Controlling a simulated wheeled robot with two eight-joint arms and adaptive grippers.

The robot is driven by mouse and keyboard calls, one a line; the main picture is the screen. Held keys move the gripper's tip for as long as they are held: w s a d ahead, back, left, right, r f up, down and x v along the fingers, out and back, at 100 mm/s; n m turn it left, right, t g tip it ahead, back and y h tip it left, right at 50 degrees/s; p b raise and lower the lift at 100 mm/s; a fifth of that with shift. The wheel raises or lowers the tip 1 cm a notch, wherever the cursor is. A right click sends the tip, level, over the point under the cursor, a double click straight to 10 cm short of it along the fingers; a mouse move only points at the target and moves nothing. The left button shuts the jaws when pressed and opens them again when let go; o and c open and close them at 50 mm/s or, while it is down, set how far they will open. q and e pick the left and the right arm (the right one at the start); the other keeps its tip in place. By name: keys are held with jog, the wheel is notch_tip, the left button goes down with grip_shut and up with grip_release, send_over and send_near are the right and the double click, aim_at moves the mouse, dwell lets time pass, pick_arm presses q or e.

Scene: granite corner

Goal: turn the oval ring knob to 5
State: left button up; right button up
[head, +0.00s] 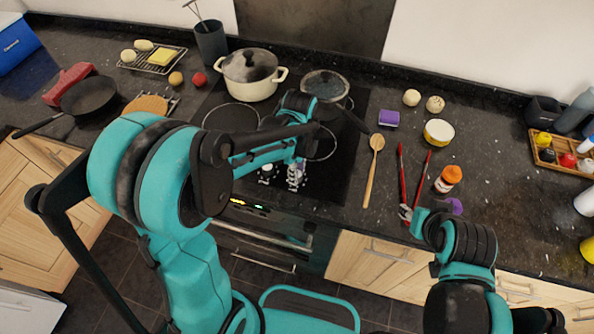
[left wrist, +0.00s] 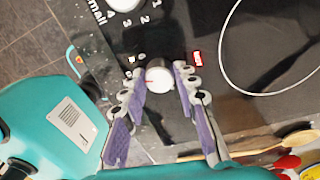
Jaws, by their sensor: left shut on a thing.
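My left gripper (head: 297,176) is over the front of the black cooktop (head: 335,180). In the left wrist view the left gripper (left wrist: 162,78) has its two fingers on either side of a round white knob (left wrist: 159,79), shut on it. A short red mark shows on the knob's left side. Small white digits sit beside the knob, partly covered by a finger. Another white knob (left wrist: 124,3) with digits and the word "small" is at the top edge. My right gripper (head: 405,212) is small and partly hidden near the counter's front edge; its jaws are unclear.
A cream pot (head: 250,88) and a lidded pan (head: 326,86) stand at the cooktop's back. A wooden spoon (head: 373,172), red-handled tongs (head: 402,175) and an orange-capped jar (head: 448,179) lie or stand to the right. A small red label (left wrist: 197,57) is lit near the fingers.

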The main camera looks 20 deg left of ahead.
dwell(0.5)
pick_arm(q)
jog(key=o, duration=1.2)
jog(key=shift+c, duration=0.2)
notch_tip(320, 180, up, 12)
jog(key=shift+w, duration=0.3)
jog(key=s+a+f+n+t, duration=0.1)
jog(key=s+n+t, duration=0.3)
jog(key=n, duration=0.6)
jog(key=s+a+f+n+t+b, duration=0.1)
jog(key=s+a+n+t, duration=0.2)
jog(key=s+n, duration=0.4)
jog(key=n, duration=0.3)
jog(key=shift+a+f+t+b, duration=0.3)
jog(key=shift+a+f+t, duration=0.05)
jog(key=shift+a+t, duration=0.05)
